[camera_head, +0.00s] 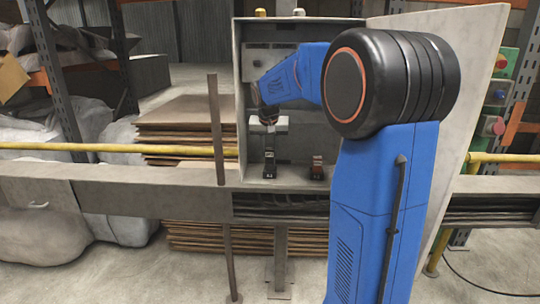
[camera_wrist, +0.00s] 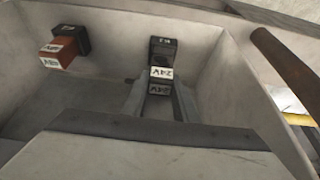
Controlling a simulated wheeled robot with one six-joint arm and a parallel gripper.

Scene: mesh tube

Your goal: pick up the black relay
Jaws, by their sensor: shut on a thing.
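The black relay (camera_head: 269,170) is at the bottom of the open grey cabinet, with white labels that show in the wrist view (camera_wrist: 163,60). My gripper (camera_head: 269,152) reaches down into the cabinet from above. In the wrist view its two fingers (camera_wrist: 160,90) stand on either side of the black relay and are shut on it. I cannot tell whether the relay still touches the surface under it. The wrist body hides part of the cabinet floor in the wrist view.
A red and black relay (camera_head: 317,168) sits beside it, to the right in the head view and at the left in the wrist view (camera_wrist: 60,50). The cabinet's walls (camera_head: 241,100) enclose the gripper closely. The open cabinet door (camera_head: 480,60) stands at the right.

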